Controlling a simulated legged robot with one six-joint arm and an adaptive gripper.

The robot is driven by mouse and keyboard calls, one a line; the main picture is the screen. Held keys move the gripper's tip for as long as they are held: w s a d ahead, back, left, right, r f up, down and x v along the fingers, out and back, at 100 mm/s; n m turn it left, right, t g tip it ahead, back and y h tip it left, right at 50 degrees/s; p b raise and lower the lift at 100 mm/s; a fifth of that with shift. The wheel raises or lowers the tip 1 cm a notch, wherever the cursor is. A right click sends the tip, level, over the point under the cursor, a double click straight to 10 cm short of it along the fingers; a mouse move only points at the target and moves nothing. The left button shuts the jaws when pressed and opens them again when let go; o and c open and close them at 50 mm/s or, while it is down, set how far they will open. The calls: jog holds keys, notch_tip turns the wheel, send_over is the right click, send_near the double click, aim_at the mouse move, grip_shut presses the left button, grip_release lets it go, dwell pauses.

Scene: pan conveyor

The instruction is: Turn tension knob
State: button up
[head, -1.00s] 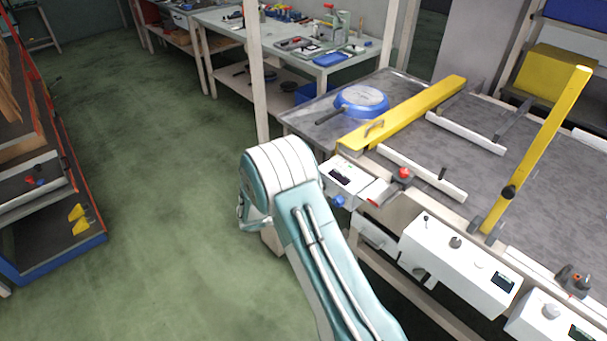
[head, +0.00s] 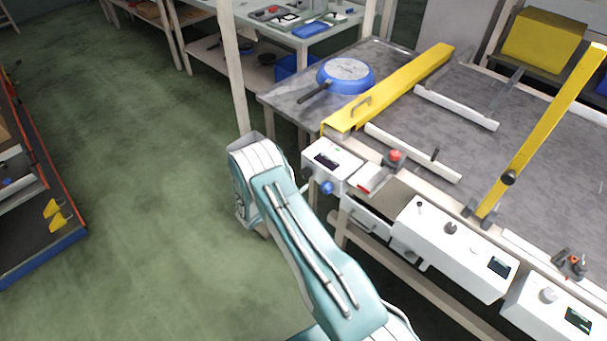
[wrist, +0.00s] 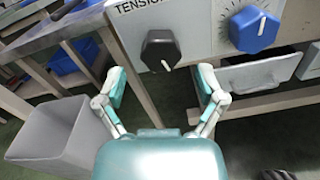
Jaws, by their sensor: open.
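A black faceted knob (wrist: 160,50) with a white pointer mark sits under a partly cut-off label reading "TENSION" on the white control box (wrist: 190,15) in the wrist view. A blue knob (wrist: 253,28) with a white pointer line and tick marks is to its right. My gripper (wrist: 161,84) is open and empty, its fingers spread either side of the black knob's line and short of it in the picture.
A grey open bin (wrist: 50,135) stands at lower left in the wrist view. A drawer (wrist: 262,75) sits under the blue knob. The conveyor table holds a blue pan (head: 345,75), a yellow bar (head: 400,85) and a red button (head: 395,155). Green floor at left is free.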

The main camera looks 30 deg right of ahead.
aim_at(303, 175)
jog(key=x, duration=0.3)
jog(key=shift+d, duration=0.2)
jog(key=shift+a, duration=0.1)
jog(key=shift+c, duration=1)
jog(key=c, duration=1)
jog(key=shift+o, duration=0.2)
jog(key=shift+w+m, duration=0.1)
jog(key=shift+m, duration=0.3)
jog(key=shift+r+m, duration=0.1)
jog(key=shift+m, duration=2.5)
